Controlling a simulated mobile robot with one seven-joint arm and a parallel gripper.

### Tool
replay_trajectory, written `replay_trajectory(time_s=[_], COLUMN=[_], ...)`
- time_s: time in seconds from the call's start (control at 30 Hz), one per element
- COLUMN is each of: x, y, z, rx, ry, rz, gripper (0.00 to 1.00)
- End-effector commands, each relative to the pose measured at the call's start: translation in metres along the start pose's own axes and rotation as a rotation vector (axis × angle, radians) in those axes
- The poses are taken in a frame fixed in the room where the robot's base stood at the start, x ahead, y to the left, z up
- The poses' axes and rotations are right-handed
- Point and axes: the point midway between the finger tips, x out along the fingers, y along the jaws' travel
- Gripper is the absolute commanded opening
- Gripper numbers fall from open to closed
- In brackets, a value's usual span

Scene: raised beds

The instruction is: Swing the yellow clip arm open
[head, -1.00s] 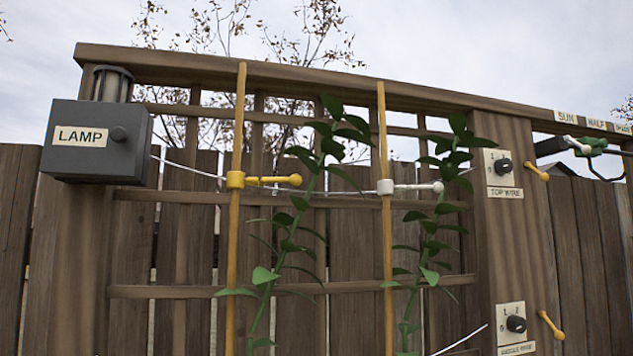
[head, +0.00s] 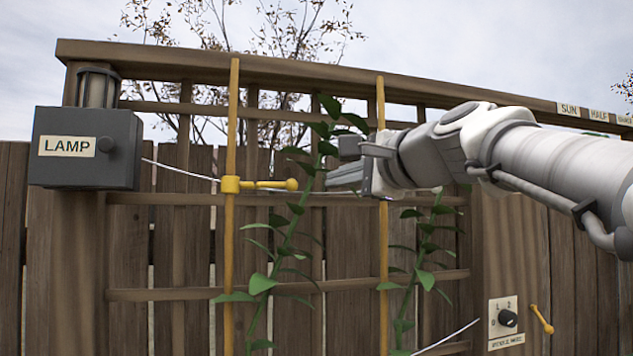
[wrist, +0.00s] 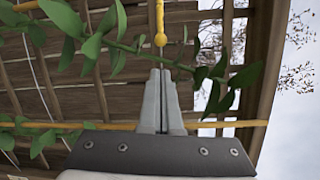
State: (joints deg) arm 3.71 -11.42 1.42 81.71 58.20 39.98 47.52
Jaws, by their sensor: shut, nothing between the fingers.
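The yellow clip (head: 230,184) sits on the left cane in the head view. Its yellow clip arm (head: 262,185) points right, about level, and ends in a round knob beside the left plant's stem. In the wrist view the clip arm (wrist: 159,14) comes down from the top edge, its knob just beyond my fingertips. My gripper (head: 330,183) reaches in from the right, fingers together and empty, tips pointing left at the knob. In the wrist view my gripper (wrist: 161,73) shows a visible gap to the knob. The yellow clip itself is outside the wrist view.
A leafy plant (head: 263,283) climbs close by the knob, and its leaves (wrist: 105,40) lie around my fingers. The right cane (head: 382,260) passes behind my gripper, which hides the white clip. The lamp box (head: 85,148) hangs at the left on the wooden trellis.

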Motion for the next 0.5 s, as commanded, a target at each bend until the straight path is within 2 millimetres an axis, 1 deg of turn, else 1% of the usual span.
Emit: replay_trajectory(time_s=[0.33, 0.43, 0.5], x=[0.002, 0.011, 0.021], y=[0.0, -0.001, -0.001], z=[0.0, 0.0, 0.0], rx=[0.0, 0.0, 0.0], ry=[0.0, 0.0, -0.001], rz=[0.0, 0.001, 0.003], gripper=[0.0, 0.0, 0.0])
